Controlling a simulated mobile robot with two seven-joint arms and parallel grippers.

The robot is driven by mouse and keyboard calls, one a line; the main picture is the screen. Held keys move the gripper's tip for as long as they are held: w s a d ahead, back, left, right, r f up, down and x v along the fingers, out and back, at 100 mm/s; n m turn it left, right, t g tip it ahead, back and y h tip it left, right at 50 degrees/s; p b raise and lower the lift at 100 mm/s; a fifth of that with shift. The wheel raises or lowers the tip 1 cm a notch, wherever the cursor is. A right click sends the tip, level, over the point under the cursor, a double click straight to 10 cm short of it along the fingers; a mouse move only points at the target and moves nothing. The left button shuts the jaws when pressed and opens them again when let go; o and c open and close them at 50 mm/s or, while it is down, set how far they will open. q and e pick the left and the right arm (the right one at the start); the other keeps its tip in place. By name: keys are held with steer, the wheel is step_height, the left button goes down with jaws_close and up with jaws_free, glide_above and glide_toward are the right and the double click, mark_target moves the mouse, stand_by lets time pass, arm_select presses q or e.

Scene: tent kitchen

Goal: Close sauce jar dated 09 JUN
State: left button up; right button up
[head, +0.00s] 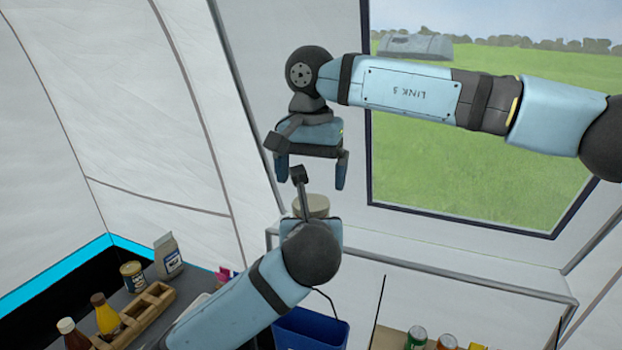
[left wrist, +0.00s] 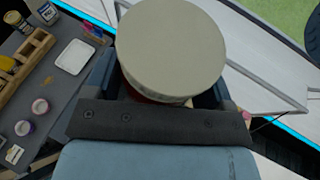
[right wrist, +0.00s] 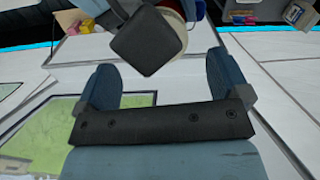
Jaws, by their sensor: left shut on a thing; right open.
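A jar with a wide, pale cream lid (left wrist: 172,48) and a reddish body (left wrist: 148,97) is between the fingers of my left gripper (left wrist: 163,92), which is shut on it. In the head view the lid (head: 312,205) shows above my left wrist, and the body is mostly hidden. No date can be read on it. My right gripper (head: 311,172) is open and empty, pointing down just above the lid, with its fingers apart from it. In the right wrist view the jar (right wrist: 192,10) is partly hidden behind a dark block of my left gripper.
Below left, a dark counter holds a wooden rack (head: 135,318) with bottles, a tin (head: 132,274) and a carton (head: 168,254). A blue bin (head: 310,330) stands below my left arm. The tent wall and window (head: 470,165) are behind.

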mark_target(311, 202)
steer(key=shift+w+r+n, duration=0.1)
steer(key=shift+r+n, duration=0.2)
steer(key=shift+r, duration=0.15)
steer(key=shift+c, duration=0.3)
step_height(311, 202, up, 3)
steer(key=n, duration=0.2)
steer(key=shift+f+n, duration=0.15)
steer(key=shift+n, duration=0.15)
steer(key=shift+f, duration=0.1)
steer(key=shift+f, duration=0.2)
step_height(311, 202, down, 8)
steer(key=shift+r, duration=0.25)
